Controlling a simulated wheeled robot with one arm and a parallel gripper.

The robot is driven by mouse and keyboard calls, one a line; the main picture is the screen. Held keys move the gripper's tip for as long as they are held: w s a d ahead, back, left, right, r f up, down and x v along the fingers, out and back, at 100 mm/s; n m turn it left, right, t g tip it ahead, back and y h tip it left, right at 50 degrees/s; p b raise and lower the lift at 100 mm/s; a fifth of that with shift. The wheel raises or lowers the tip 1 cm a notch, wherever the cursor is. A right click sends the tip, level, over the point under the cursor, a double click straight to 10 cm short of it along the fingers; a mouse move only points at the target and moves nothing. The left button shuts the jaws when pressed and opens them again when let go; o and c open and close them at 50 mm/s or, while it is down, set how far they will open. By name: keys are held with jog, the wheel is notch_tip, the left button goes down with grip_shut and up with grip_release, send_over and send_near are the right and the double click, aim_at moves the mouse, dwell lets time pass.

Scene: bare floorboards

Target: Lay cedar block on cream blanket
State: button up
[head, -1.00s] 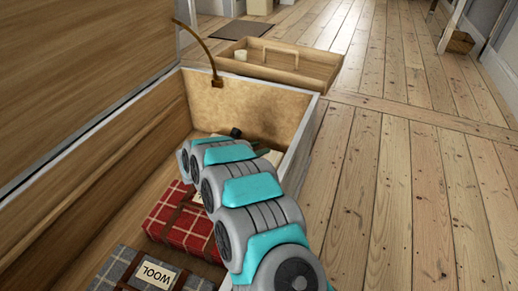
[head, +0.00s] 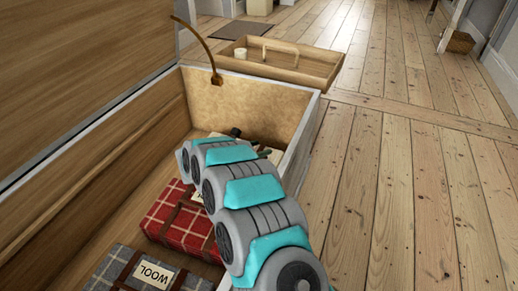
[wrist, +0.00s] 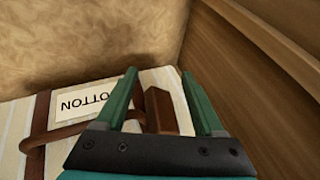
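The cedar block (wrist: 162,111) is a small reddish-brown block on the cream striped blanket (wrist: 16,118), at its right end in the wrist view. The blanket has a brown strap and a label whose visible letters end in "OTTON". My gripper (wrist: 158,76) is open, with one green finger on each side of the block and a gap visible beside it. The block's near end is partly hidden by the gripper. In the head view my arm covers the block and most of the cream blanket (head: 275,156).
The blanket lies in an open wooden chest (head: 300,147), by its far tan wall. A red plaid blanket (head: 168,217) and a grey plaid blanket labelled WOOL (head: 120,268) lie nearer. A wooden tray (head: 310,72) stands beyond. The floor to the right is clear.

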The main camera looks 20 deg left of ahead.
jog(key=shift+o, duration=0.4)
jog(key=r+p, duration=0.1)
jog(key=p, duration=0.2)
jog(key=shift+r, duration=0.4)
jog(key=v, duration=1.1)
jog(key=shift+s+a+f, duration=0.15)
jog(key=shift+s, duration=0.35)
